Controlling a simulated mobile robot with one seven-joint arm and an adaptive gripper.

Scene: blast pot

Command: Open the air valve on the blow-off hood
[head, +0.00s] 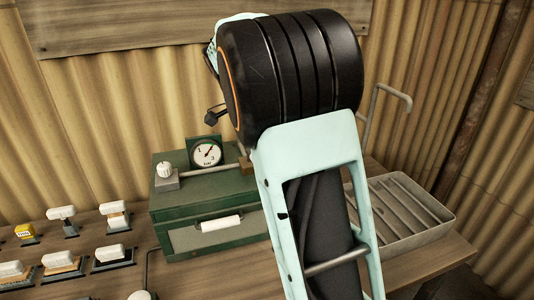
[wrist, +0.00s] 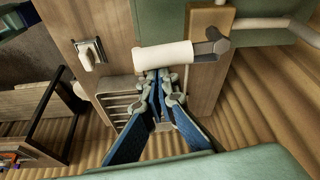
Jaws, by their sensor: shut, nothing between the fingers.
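In the wrist view the valve body (wrist: 208,18) joins the pipe (wrist: 262,22). A dark lever (wrist: 212,42) with a white grip (wrist: 165,57) appears to belong to it. My gripper (wrist: 158,74) is shut and empty, its fingertips right by the white grip. Whether they touch it I cannot tell. The head view hides my gripper behind my arm.
A pressure gauge (head: 206,152) and a white knob (head: 164,169) sit on the hood. A metal slatted tray (head: 440,235) stands to its right. A corrugated wall (head: 110,100) closes the back.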

